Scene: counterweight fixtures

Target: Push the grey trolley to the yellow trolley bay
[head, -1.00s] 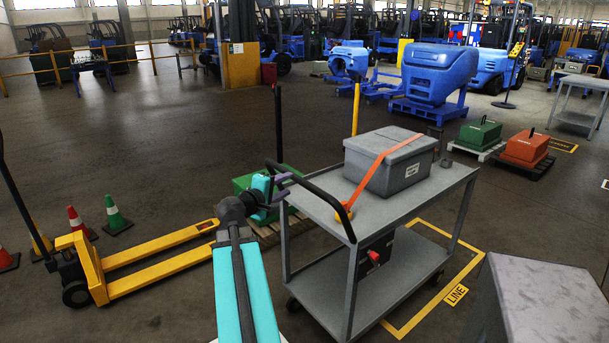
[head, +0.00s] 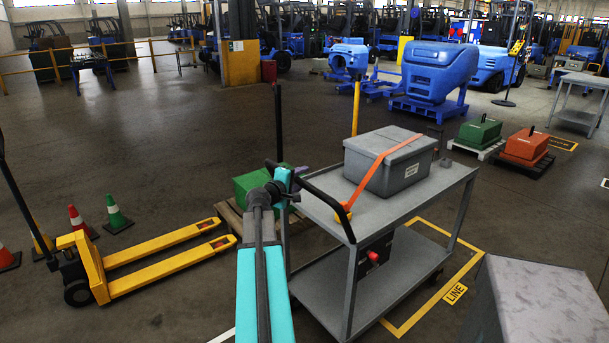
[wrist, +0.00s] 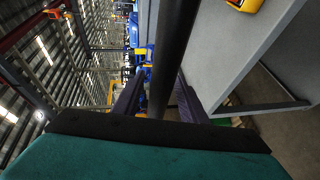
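The grey trolley (head: 400,213) stands right of centre in the head view, with a black push handle (head: 318,196) on its near left side. A yellow floor outline (head: 413,322) with a "LINE" label lies under and beside the trolley's right part. Whether the whole trolley is inside it cannot be seen. My gripper (head: 296,175) is at the handle's left part. In the wrist view, the black bar (wrist: 175,50) runs between the two parted purple fingers of my gripper (wrist: 160,90). A gap shows beside the bar, so the fingers look open around it.
A grey box (head: 392,168) with an orange strap rides on the trolley. A yellow pallet jack (head: 155,255) and cones (head: 115,213) stand left. A green block (head: 250,184) on a pallet is behind the handle. A grey cabinet (head: 535,300) is at the near right.

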